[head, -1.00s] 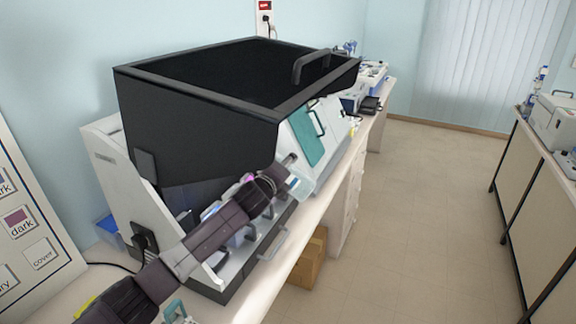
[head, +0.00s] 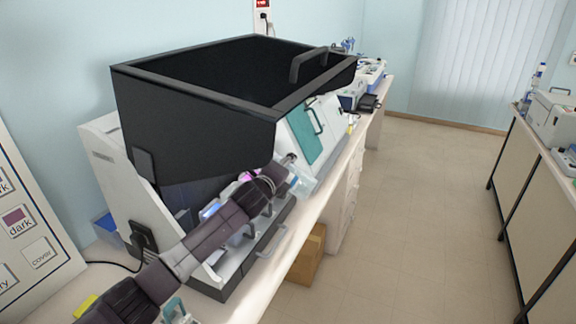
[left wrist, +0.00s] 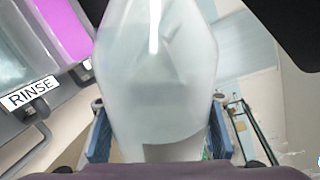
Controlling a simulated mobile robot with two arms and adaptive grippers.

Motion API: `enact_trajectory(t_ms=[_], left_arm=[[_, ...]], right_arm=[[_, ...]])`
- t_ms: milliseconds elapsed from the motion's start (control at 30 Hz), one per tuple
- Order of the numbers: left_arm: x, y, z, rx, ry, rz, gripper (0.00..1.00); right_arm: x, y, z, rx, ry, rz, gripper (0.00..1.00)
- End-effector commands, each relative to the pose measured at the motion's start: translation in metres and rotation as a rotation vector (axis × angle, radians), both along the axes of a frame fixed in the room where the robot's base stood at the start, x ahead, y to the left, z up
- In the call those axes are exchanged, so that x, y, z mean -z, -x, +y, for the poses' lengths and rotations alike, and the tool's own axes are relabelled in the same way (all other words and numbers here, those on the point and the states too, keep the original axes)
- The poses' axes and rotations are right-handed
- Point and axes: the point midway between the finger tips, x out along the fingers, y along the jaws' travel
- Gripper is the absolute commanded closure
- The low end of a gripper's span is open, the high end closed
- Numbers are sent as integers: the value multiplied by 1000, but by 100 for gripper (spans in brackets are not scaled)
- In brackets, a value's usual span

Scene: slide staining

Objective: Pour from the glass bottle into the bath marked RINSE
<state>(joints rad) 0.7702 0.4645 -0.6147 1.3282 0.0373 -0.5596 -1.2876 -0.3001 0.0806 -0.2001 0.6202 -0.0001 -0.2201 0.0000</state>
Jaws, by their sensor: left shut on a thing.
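The glass bottle (left wrist: 157,75) is pale and translucent and fills the middle of the left wrist view. My left gripper (left wrist: 160,132) is shut on it, with a blue pad on each side. In the head view the bottle (head: 303,184) shows small at the end of my left arm, at the open front of the stainer. The RINSE label (left wrist: 30,93) is on the front of a bath (left wrist: 25,45) with greyish, clear contents, left of the bottle. I cannot tell whether liquid is flowing. My right gripper is not in view.
A bath with magenta contents (left wrist: 62,28) stands beside the RINSE bath. The stainer's raised black lid (head: 190,135) hangs over my left arm. A cardboard box (head: 308,256) stands on the floor, and the aisle is clear.

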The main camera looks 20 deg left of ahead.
Motion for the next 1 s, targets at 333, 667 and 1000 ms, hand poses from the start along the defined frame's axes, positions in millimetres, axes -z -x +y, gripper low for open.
enact_trajectory(t_ms=[333,667,1000], left_arm=[[-4,-1,0,1,0,-7,100],[-2,0,-2,1,25,-3,100],[4,0,-5,1,103,8,100]], right_arm=[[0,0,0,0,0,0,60],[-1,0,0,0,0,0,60],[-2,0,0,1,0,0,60]])
